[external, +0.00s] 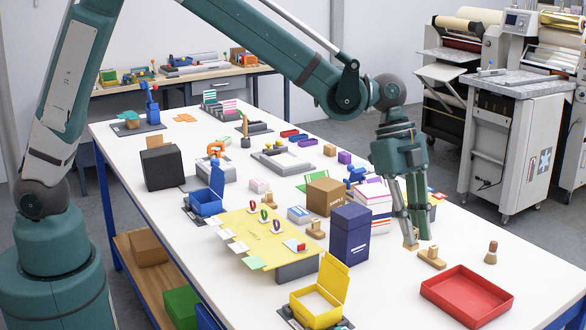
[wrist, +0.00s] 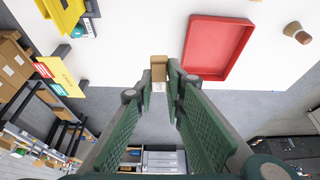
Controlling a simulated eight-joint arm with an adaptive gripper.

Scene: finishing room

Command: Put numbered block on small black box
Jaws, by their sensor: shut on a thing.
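My gripper (external: 418,243) is at the right part of the white table, left of the red tray, pointing down. In the wrist view its fingertips (wrist: 159,80) are closed around a small tan block (wrist: 158,69) with a paler end, its number too small to read. In the external view the fingers partly hide the held block, and a tan wooden piece (external: 432,258) shows by the fingertips. Whether the held block touches the table I cannot tell. A black box (external: 160,168) stands upright at the table's left side, far from my gripper.
A red tray (external: 466,296) lies right of my gripper; a wooden peg (external: 491,252) stands behind it. A tall navy box (external: 350,236), a cardboard box (external: 325,196), a yellow board (external: 250,236) and an open yellow box (external: 318,300) lie between my gripper and the black box.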

